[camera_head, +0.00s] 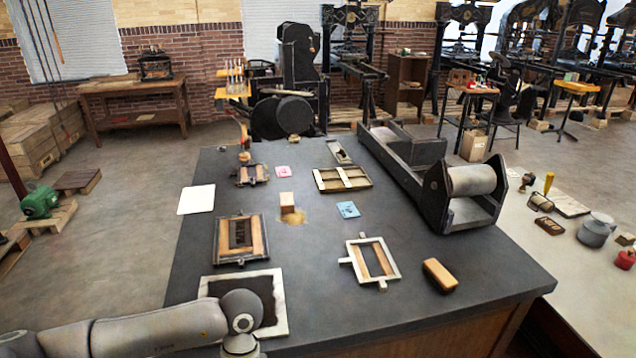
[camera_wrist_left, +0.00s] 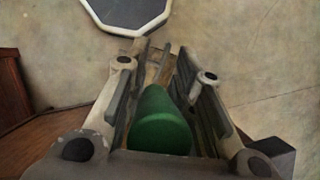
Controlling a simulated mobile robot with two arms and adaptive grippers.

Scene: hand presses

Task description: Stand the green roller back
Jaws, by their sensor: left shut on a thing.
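The green roller (camera_wrist_left: 160,132) shows in the left wrist view as a rounded green cylinder between the fingers of my left gripper (camera_wrist_left: 160,62). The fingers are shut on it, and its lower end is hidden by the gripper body. In the head view, part of my left arm crosses the bottom left corner; its gripper and the green roller are not visible there. My right gripper is in neither view.
A dark-topped table (camera_head: 400,310) holds several frames, a tan block (camera_head: 440,275) and a long press with a grey cylinder (camera_head: 470,180). A pale table (camera_head: 560,260) stands to the right. In the left wrist view, a dark octagonal plate (camera_wrist_left: 128,12) lies beyond the fingertips.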

